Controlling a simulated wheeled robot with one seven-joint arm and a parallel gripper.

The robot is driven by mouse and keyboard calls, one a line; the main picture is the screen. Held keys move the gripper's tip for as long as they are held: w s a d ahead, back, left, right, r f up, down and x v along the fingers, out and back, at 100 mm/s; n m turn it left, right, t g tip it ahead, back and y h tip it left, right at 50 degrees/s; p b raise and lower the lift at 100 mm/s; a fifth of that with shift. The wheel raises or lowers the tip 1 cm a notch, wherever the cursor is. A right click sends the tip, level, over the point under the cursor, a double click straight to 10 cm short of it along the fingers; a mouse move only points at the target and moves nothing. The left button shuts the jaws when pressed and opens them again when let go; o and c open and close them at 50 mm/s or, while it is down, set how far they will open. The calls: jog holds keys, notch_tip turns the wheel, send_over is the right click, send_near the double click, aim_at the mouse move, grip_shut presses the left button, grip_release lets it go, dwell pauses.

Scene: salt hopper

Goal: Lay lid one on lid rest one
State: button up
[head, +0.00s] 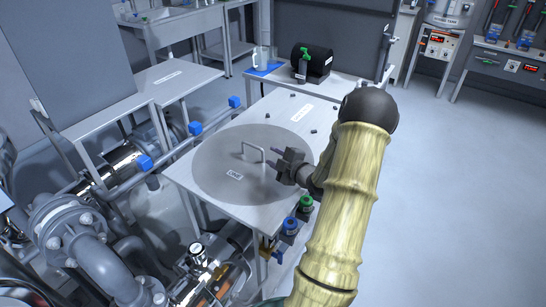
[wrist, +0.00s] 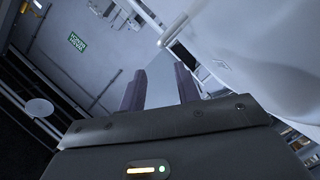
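A round grey lid (head: 225,185) with an upright bar handle (head: 252,150) lies flat on a pale metal top in the head view. A small label on it is too small to read. My gripper (head: 284,158) is just right of the handle, over the lid's right part, and looks apart from the handle. In the wrist view my gripper (wrist: 160,85) has its two dark fingers apart with nothing between them. The lid is not recognisable in the wrist view. I cannot tell which surface is lid rest one, as the labels are unreadable.
A grey labelled bench (head: 135,90) stands to the left, its visible top clear. Pipes and a flange (head: 68,225) crowd the lower left. Open floor (head: 460,180) lies right.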

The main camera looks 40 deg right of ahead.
jog(key=shift+a, duration=0.1)
dwell(0.4)
jog(key=a+g, duration=0.1)
jog(key=a, duration=0.1)
jog(key=w+a+m+g, duration=0.1)
jog(key=a, duration=0.2)
jog(key=w+a+m+g, duration=0.1)
jog(key=a, duration=0.1)
jog(key=shift+a+r+g, duration=0.2)
jog(key=shift+a+g, duration=0.05)
jog(key=shift+g, duration=0.05)
jog(key=a, duration=0.2)
jog(key=s+a+m+g, duration=0.1)
jog(key=a, duration=0.1)
jog(key=s+a+r+m+g, duration=0.1)
jog(key=a, duration=0.1)
jog(key=shift+h, duration=0.4)
jog(key=s+a+r+m+g, duration=0.3)
jog(key=s+a+m+g, duration=0.4)
jog(key=s+a, duration=1)
jog(key=shift+s+a+r+m+y, duration=0.15)
jog(key=shift+s+a+m+y, duration=0.15)
jog(key=shift+s+m+y, duration=0.15)
